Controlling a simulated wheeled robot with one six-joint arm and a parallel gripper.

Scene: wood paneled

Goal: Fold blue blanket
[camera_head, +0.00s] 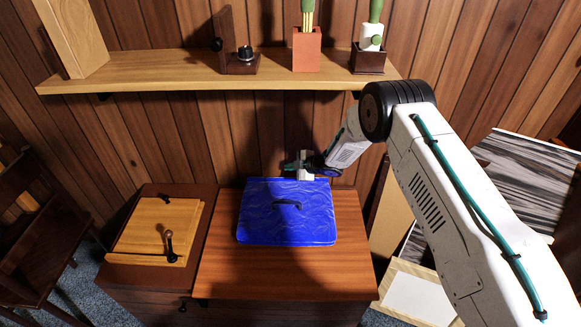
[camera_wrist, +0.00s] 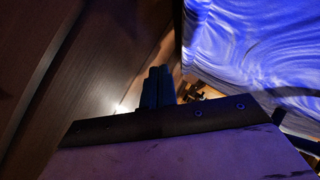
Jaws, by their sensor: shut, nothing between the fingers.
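The blue blanket (camera_head: 286,222) lies spread as a near-rectangle on the wooden cabinet top (camera_head: 285,275). A small dark curved shape shows on its middle; I cannot tell what it is. In the wrist view the blanket (camera_wrist: 255,50) fills the upper right, with swirling creases. My gripper (camera_head: 305,170) is at the blanket's far edge, toward the wall. In the wrist view the gripper fingers (camera_wrist: 158,88) are together with nothing seen between them, beside the blanket's edge. I cannot tell whether they touch the cloth.
A shelf (camera_head: 200,76) with a red pot (camera_head: 307,50), a dark pot (camera_head: 367,60) and wooden blocks runs along the paneled wall above. A wooden box (camera_head: 158,230) with a dark lever stands left. Boards (camera_head: 515,180) lean at right. The cabinet's front is bare.

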